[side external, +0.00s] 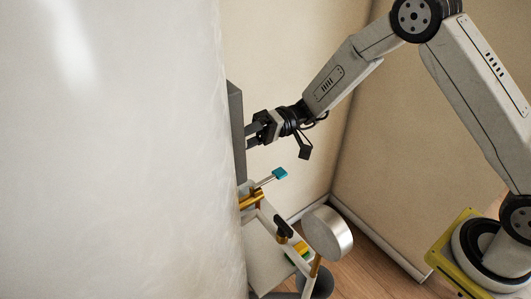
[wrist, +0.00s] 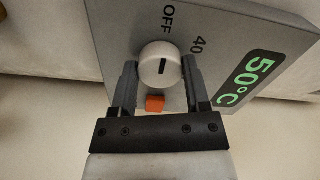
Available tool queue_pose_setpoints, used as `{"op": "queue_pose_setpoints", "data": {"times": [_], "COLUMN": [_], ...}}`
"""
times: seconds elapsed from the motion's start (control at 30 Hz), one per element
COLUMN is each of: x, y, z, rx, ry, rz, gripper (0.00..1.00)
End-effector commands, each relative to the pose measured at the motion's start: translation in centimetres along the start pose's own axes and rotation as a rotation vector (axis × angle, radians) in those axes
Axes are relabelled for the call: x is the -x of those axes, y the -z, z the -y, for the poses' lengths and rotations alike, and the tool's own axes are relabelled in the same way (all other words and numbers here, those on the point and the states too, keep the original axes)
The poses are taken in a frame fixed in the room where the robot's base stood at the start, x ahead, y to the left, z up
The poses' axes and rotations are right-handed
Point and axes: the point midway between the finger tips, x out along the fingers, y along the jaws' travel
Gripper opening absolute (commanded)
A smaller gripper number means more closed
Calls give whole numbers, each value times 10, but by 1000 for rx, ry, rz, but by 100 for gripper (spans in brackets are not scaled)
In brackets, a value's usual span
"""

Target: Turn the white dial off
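The white dial (wrist: 160,69) is a round knob with a short dark mark on its face. It sits on a grey panel (wrist: 225,28), below the printed word OFF and left of the number 40. The mark is roughly vertical in the wrist view. My gripper (wrist: 160,78) has one finger on each side of the dial, with the tips level with its edges. I cannot tell whether they press on it. In the side view my gripper (side external: 249,136) reaches the grey panel (side external: 236,130), seen edge-on. The dial is hidden there.
The panel has a green 50°C display (wrist: 249,77) and an orange button (wrist: 155,103) below the dial. A large white curved surface (side external: 110,150) fills the left of the side view. Below my gripper are a teal-ended lever (side external: 279,174) and a round silver part (side external: 327,232).

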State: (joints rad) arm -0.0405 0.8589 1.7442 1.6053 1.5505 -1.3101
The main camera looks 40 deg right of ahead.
Motion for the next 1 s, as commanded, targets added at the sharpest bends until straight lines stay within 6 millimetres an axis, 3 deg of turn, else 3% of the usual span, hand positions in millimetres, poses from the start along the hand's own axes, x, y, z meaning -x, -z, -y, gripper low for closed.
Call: {"op": "queue_pose_setpoints", "data": {"times": [0.03,0.1,0.57,1.0], "x": [1,1,6,56], "y": [0,0,0,0], "z": [0,0,0,0], "rx": [1,0,-1,0], "ry": [-1,-1,-1,-2], "rz": [-1,-1,-2,-3], "gripper": [75,95,95,95]}}
